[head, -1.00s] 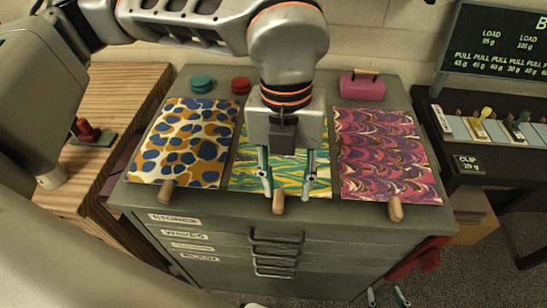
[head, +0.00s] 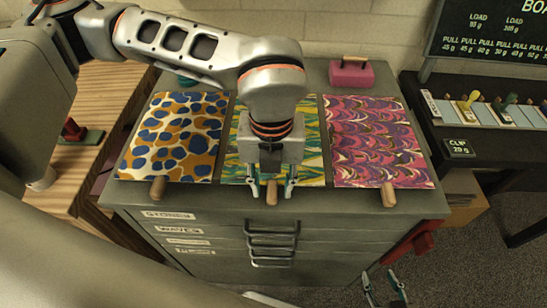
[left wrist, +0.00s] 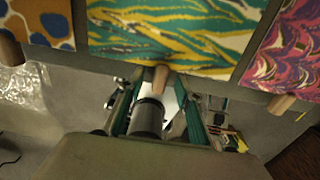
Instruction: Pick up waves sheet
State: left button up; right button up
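The waves sheet (head: 312,160), green, yellow and white with wavy streaks, lies in the middle of the cabinet top, partly hidden by my left arm. Its wooden peg handle (head: 272,192) sticks out over the front edge. My left gripper (head: 272,188) is open and points down, with one finger on each side of the peg. In the left wrist view the peg (left wrist: 160,78) shows between the spread fingers (left wrist: 157,108), with gaps on both sides. My right gripper (head: 384,287) is low at the bottom right, open and empty, away from the sheets.
A blue and ochre spotted sheet (head: 175,137) lies left and a purple-pink scalloped sheet (head: 378,140) right, each with a peg handle. A pink box (head: 351,74) stands behind. Labelled drawers with handles (head: 271,243) are below. A dark side table stands at right.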

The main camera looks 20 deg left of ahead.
pick_arm(q)
jog(key=c, duration=0.9)
jog(key=shift+o, duration=0.2)
jog(key=shift+r, duration=0.1)
